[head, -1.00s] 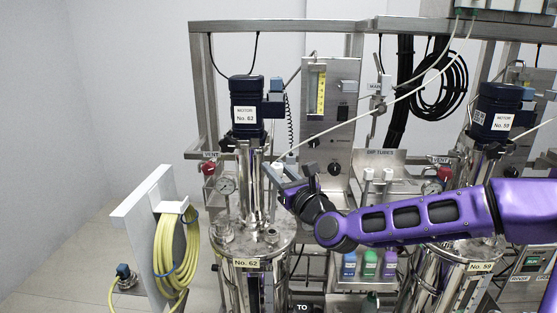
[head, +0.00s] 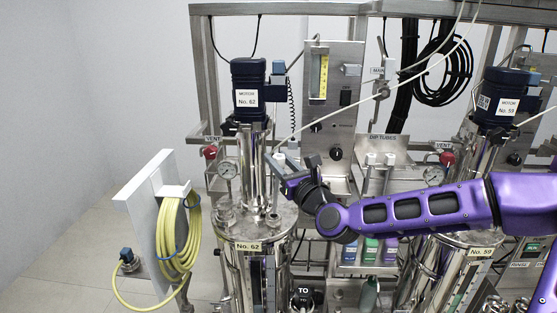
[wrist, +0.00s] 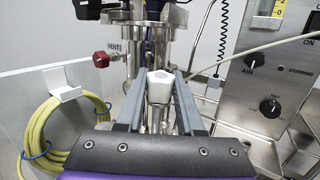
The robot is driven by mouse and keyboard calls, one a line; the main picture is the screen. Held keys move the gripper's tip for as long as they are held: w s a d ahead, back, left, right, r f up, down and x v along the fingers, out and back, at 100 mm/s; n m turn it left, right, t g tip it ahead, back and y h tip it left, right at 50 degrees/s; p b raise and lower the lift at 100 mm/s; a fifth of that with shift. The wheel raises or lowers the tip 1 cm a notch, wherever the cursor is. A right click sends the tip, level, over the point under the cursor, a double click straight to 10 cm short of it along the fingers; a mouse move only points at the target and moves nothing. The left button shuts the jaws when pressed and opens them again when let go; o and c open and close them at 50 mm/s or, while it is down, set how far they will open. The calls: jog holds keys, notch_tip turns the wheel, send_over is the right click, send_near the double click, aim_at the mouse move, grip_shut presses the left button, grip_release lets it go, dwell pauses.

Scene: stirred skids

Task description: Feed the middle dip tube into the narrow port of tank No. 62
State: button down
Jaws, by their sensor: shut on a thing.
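My gripper (head: 283,172) is shut on a dip tube with a white cap (wrist: 160,84); the cap sits between the two grey fingers in the wrist view. In the head view the held tube (head: 273,195) hangs upright over the right side of the lid of tank No. 62 (head: 230,233). Its lower end is near a small fitting on the lid (head: 272,219); I cannot tell whether it is inside or only above it. Two more white-capped dip tubes (head: 371,160) stand in the rack at the right.
The motor of No. 62 (head: 248,88) and its column rise close left of my gripper. A pressure gauge (head: 228,170) and red vent valve (head: 210,153) stand left of them. The control panel (head: 335,110) is behind. Tank No. 59 (head: 470,240) is at the right.

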aim_at(276, 191)
jog(key=shift+f+b, duration=0.65)
jog(key=shift+f, duration=0.45)
jog(key=shift+f, duration=0.15)
jog(key=shift+w+a+f, duration=0.1)
jog(key=shift+w+f, duration=0.05)
jog(key=shift+f, duration=0.1)
jog(key=shift+w+a+f, duration=0.15)
jog(key=shift+f, duration=0.35)
jog(key=shift+w+a+f, duration=0.1)
jog(key=shift+f, duration=0.35)
jog(key=shift+f+b, duration=0.25)
jog(key=shift+b, duration=0.05)
jog(key=shift+w+a+f+g+h+b, duration=0.1)
jog(key=shift+f+g+h+b, duration=0.1)
jog(key=shift+f, duration=0.35)
jog(key=shift+w+a+f+g+h+b, duration=0.1)
jog(key=shift+f+g+b, duration=0.1)
jog(key=shift+f, duration=0.35)
jog(key=shift+f, duration=0.15)
jog(key=shift+f, duration=0.35)
